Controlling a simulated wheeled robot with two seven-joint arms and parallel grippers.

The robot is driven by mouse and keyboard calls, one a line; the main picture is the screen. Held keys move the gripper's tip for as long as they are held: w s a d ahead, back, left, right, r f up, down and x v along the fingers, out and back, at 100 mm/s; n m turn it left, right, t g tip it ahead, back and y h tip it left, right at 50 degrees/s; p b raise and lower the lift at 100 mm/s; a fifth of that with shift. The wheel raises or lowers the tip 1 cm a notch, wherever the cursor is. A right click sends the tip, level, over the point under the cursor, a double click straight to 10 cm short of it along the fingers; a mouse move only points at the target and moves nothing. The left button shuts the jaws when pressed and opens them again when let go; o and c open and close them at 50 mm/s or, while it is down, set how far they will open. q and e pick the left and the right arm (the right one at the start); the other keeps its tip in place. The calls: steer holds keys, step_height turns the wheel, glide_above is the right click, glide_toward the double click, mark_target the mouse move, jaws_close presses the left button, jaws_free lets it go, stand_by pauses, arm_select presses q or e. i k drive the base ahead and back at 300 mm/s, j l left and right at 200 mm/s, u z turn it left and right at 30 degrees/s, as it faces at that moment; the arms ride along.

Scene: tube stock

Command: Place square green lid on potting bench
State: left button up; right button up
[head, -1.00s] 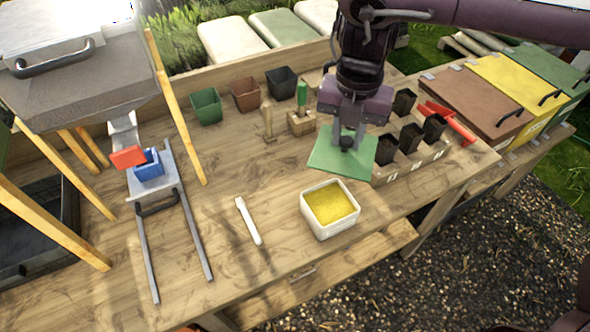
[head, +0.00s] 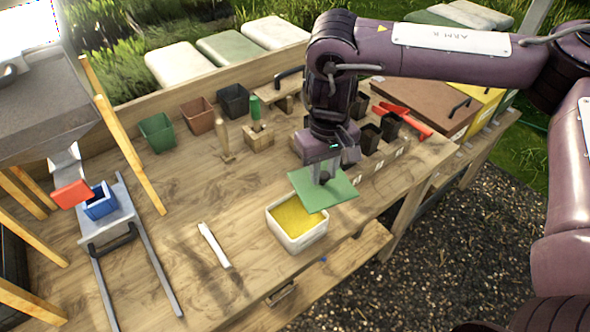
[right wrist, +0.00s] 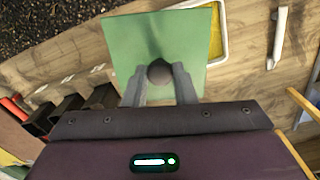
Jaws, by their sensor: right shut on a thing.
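The square green lid (head: 335,196) is held level by its dark round knob (right wrist: 160,72) in my right gripper (head: 322,178), whose fingers are shut on the knob. In the head view the lid is above the potting bench (head: 185,205), overlapping the back right corner of a white square tub with yellow contents (head: 297,228). The right wrist view shows the lid (right wrist: 150,35) covering part of the tub (right wrist: 222,40). I cannot tell the exact gap between lid and bench. My left gripper is not in view.
A white stick-like tool (head: 214,245) lies left of the tub. Green, brown and black pots (head: 157,132) stand along the back. Black pots (head: 370,138) and a red tool (head: 407,118) are at the right. A metal stand with a blue box (head: 100,203) is at the left. Bare bench lies centre-left.

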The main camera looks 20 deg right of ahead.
mark_target(253, 189)
steer(key=i+l, duration=0.15)
steer(key=l, duration=0.2)
steer(key=i+l, duration=0.2)
steer(key=l, duration=0.15)
steer(key=i+l+u, duration=0.1)
steer(key=l, duration=0.25)
steer(key=i+u, duration=0.1)
steer(key=u, duration=1)
